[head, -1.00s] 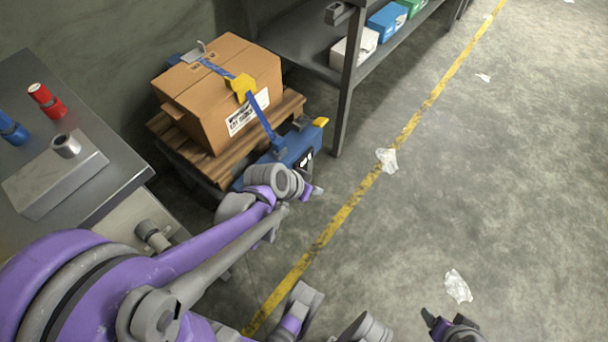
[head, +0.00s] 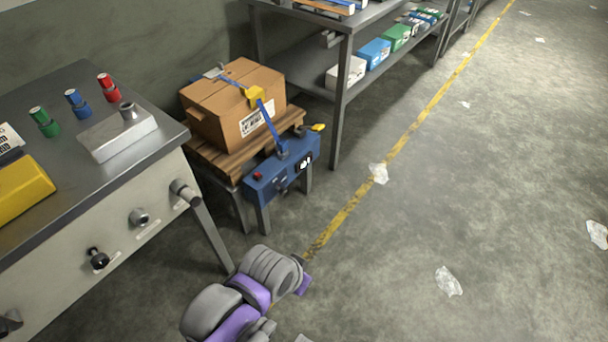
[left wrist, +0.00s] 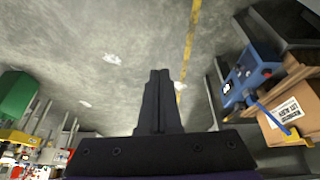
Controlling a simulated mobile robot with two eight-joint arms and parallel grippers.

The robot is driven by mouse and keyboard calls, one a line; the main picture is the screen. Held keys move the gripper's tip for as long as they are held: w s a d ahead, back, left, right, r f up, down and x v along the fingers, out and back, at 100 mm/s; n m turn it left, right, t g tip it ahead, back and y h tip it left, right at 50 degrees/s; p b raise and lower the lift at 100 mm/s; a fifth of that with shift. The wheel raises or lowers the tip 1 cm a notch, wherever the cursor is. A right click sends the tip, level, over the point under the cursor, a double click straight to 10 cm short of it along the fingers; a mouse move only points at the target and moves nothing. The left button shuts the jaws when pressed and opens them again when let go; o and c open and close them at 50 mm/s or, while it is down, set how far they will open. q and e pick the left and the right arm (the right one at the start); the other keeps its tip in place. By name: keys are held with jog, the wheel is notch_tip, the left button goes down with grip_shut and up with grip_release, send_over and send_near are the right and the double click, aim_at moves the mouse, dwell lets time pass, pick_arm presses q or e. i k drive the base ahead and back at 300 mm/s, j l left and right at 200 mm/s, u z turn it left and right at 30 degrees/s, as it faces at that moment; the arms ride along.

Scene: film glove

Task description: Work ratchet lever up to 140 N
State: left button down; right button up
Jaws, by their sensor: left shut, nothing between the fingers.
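The ratchet lever with a yellow handle (head: 318,127) sticks out at the right end of the blue tensioner unit (head: 262,188), which has a small display too small to read and a red button. A blue strap (head: 270,122) runs from the unit up over a cardboard box (head: 222,107) on a wooden pallet. The unit also shows in the left wrist view (left wrist: 240,75), right of my left gripper (left wrist: 160,75). That gripper is shut and empty, apart from the unit. In the head view my left arm is at the bottom, its fingers not visible. My right gripper is out of view.
A metal workbench (head: 60,100) with coloured knobs stands at the left. A shelf rack (head: 343,115) with several boxes stands behind the unit's right side. The floor right of the yellow line (head: 400,145) is open, with scraps of paper (head: 448,281).

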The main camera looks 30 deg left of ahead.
aim_at(317, 127)
jog(key=k+l, duration=0.1)
jog(key=i+j+u, duration=0.35)
jog(key=i, duration=0.25)
jog(key=i+j+u, duration=0.35)
jog(key=i, duration=0.25)
jog(key=i+u, duration=0.35)
jog(key=i, duration=0.3)
